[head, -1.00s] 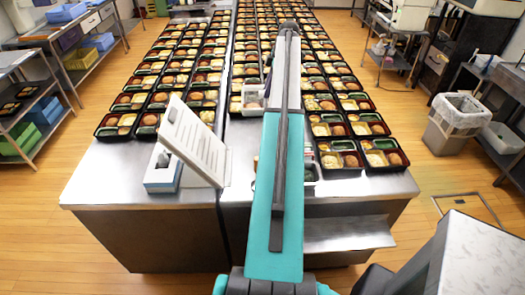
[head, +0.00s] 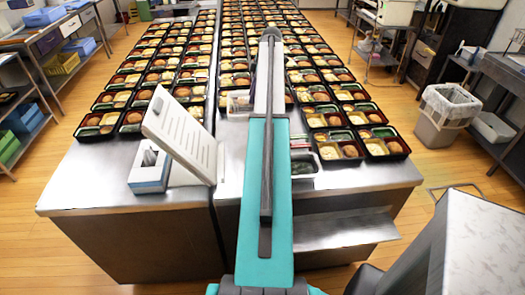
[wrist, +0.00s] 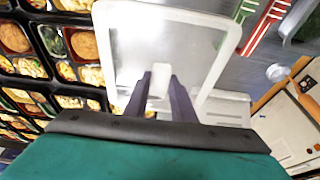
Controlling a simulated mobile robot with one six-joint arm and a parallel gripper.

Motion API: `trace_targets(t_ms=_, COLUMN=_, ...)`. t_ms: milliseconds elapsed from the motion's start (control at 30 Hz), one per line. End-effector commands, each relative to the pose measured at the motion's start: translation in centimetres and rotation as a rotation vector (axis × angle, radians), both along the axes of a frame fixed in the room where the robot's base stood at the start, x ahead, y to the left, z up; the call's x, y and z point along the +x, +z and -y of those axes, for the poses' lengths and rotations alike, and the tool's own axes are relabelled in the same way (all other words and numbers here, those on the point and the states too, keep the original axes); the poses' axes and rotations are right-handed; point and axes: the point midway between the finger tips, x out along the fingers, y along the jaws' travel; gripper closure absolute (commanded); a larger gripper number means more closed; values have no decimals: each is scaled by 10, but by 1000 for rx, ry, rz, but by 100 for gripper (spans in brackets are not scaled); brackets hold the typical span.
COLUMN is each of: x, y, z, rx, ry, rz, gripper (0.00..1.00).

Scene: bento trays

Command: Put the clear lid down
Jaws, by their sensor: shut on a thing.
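In the wrist view the clear lid (wrist: 130,62), a see-through sheet with a white rounded rim, is between the two dark fingers of my gripper (wrist: 160,82). My gripper is shut on the lid near its lower edge. The lid is tilted in that view, with the bento trays to its left.
Rows of filled black bento trays (head: 324,148) cover most of the steel table (head: 90,190). A white document stand (head: 180,135) and a blue-and-white box (head: 149,172) stand at the front left. A small container (head: 303,167) sits right of my arm. Bare steel shows at the front.

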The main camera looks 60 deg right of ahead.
Motion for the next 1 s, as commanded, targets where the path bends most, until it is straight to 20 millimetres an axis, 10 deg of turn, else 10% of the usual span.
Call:
trace_targets(t_ms=567, x=-1, y=-7, z=0, rx=0, ry=-1, rz=0, gripper=92)
trace_targets(t_ms=1000, x=-1, y=-58, z=0, rx=1, ry=-2, rz=-1, gripper=92)
